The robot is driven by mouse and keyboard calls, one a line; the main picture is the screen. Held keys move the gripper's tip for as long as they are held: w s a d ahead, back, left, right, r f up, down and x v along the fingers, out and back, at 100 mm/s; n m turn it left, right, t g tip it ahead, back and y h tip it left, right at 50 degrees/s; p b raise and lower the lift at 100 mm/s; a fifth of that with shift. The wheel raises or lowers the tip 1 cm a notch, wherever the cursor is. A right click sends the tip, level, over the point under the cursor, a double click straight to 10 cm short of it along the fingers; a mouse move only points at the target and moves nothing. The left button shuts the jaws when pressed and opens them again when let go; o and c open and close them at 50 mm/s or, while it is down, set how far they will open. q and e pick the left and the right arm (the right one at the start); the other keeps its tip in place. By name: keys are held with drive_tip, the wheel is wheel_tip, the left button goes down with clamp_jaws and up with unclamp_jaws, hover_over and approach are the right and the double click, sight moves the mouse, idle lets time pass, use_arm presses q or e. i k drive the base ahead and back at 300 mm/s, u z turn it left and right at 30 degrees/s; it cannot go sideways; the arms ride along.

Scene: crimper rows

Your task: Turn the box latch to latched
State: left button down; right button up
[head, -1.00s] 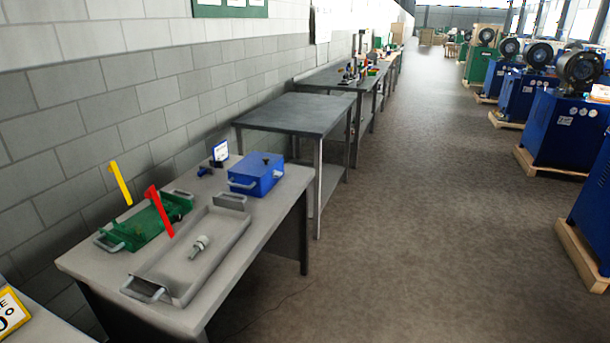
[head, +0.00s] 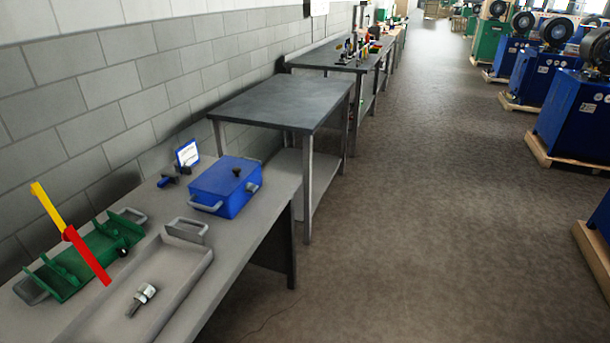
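A blue box (head: 225,190) with a closed lid stands near the far end of the grey table, with a light handle (head: 205,207) on its front left. A small dark knob (head: 237,171) sits on its lid, and a short grey fitting (head: 252,189) is on its right side. I cannot tell which of these is the latch, or which way it is turned. Neither of my grippers shows in the head view.
A grey tray (head: 205,262) holding a metal fitting (head: 141,299) and a green tray (head: 70,262) lie nearer on the table. Red (head: 86,256) and yellow (head: 48,206) bars stick up there. A small sign (head: 187,154) stands behind the box.

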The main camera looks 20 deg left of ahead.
sight(250, 188)
drive_tip(key=u, duration=0.45)
drive_tip(key=i, duration=1.05)
drive_tip(key=u, duration=0.95)
